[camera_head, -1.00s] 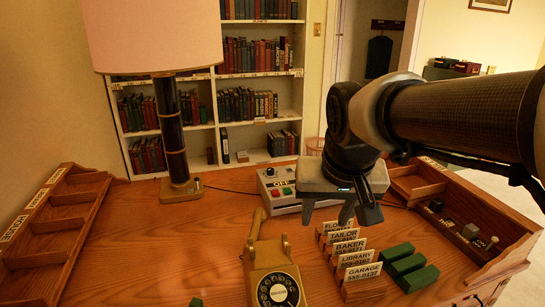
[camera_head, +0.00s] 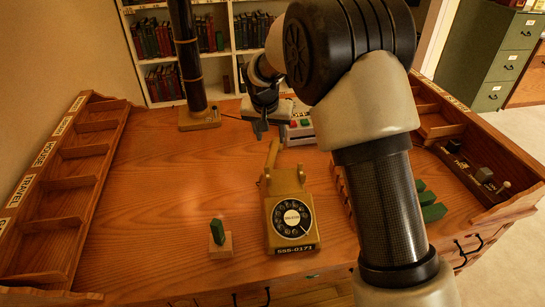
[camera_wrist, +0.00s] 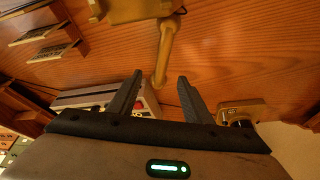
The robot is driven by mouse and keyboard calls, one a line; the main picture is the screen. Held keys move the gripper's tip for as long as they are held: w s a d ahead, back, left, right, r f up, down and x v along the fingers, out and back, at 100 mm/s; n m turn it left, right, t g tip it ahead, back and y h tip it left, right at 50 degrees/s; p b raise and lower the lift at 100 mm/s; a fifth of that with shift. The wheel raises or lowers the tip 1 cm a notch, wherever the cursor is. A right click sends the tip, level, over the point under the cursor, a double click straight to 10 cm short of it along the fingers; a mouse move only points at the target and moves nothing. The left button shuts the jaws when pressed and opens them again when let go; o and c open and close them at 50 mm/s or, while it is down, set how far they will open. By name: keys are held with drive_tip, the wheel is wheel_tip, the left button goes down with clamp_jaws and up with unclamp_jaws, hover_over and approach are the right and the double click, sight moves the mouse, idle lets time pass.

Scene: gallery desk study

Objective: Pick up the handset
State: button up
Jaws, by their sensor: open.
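The yellow-brown rotary telephone (camera_head: 290,220) stands on the wooden desk with its dial toward the front. My gripper (camera_head: 261,132) is near that far end, pointing down. In the wrist view, the handset (camera_wrist: 168,45) extends from the phone body (camera_wrist: 140,8) toward the gap between my two dark fingers (camera_wrist: 160,77). The fingers are apart, with the handset's end showing between them. I cannot tell how high above the handset they are.
The grey button box (camera_head: 300,128) stands close behind my gripper, partly hidden by my arm. The lamp base (camera_head: 200,118) is at the back left. A small green block on a wooden base (camera_head: 220,238) is left of the phone. The left desk middle is clear.

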approach(272, 153)
drive_tip(key=x, duration=0.4)
drive_tip(key=shift+s+d+f+b, duration=0.2)
drive_tip(key=shift+f+b, duration=0.15)
drive_tip(key=shift+f, duration=0.15)
drive_tip(key=x, duration=0.4)
drive_tip(key=shift+w+a+f, duration=0.15)
drive_tip(key=shift+w+a, duration=0.05)
drive_tip(key=shift+w, duration=0.15)
clamp_jaws()
